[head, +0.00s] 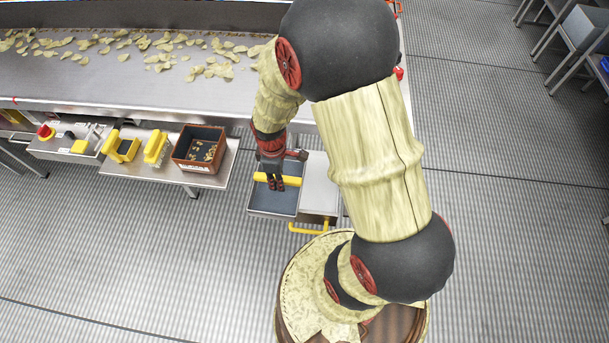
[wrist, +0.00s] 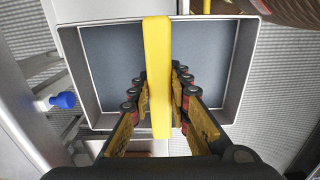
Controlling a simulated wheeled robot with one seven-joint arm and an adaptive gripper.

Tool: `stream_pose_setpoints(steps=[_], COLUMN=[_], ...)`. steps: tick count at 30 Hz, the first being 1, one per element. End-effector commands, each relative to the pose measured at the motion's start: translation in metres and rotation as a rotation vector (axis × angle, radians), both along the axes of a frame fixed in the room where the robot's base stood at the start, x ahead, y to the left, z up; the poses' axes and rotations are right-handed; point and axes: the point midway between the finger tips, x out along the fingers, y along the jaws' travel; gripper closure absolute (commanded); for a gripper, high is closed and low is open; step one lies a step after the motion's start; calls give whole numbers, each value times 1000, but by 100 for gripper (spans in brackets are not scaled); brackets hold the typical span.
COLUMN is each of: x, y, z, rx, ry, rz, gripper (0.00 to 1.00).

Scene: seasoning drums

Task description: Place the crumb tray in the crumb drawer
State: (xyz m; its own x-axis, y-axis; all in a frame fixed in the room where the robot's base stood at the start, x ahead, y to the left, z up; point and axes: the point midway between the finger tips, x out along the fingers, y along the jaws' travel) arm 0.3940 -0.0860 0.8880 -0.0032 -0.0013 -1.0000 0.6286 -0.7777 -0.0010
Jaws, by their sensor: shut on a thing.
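The crumb tray (head: 272,203) is a shallow rectangular tray with a pale metal rim and blue-grey floor; it also fills the middle of the wrist view (wrist: 210,70). A yellow bar handle (wrist: 157,60) spans it. My gripper (head: 275,183) is shut on this handle from above, with a finger on each side in the wrist view (wrist: 160,95). What I take for the crumb drawer (head: 318,219) shows beside and below the tray, with a yellow pull handle (head: 309,229) at its front. The tray hides much of it. I cannot tell whether the tray touches the drawer.
A metal shelf (head: 225,172) to the left holds a brown bin (head: 200,150) and yellow-handled items (head: 122,146). A conveyor (head: 100,85) with chips runs behind. A blue knob (wrist: 62,100) sits left of the tray in the wrist view. Open floor lies in front.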

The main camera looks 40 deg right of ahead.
Motion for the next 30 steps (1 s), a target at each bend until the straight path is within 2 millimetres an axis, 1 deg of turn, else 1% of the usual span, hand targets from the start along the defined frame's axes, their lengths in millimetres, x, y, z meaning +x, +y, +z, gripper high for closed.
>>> stream_pose_setpoints(steps=[1,5,15,18,21,24,30], x=[-4,-8,-17,-19,-20,-21,-22], y=[-3,-18,-93,-107,-120,-128,-136], z=[-1,-9,-44,-63,-77,-87,-95], rx=[0,0,0,1,1,1,-1], ry=[0,0,0,2,1,1,-1], rz=[13,25,21,23,24,26,26], gripper=[100,100,100,100,100,100,100])
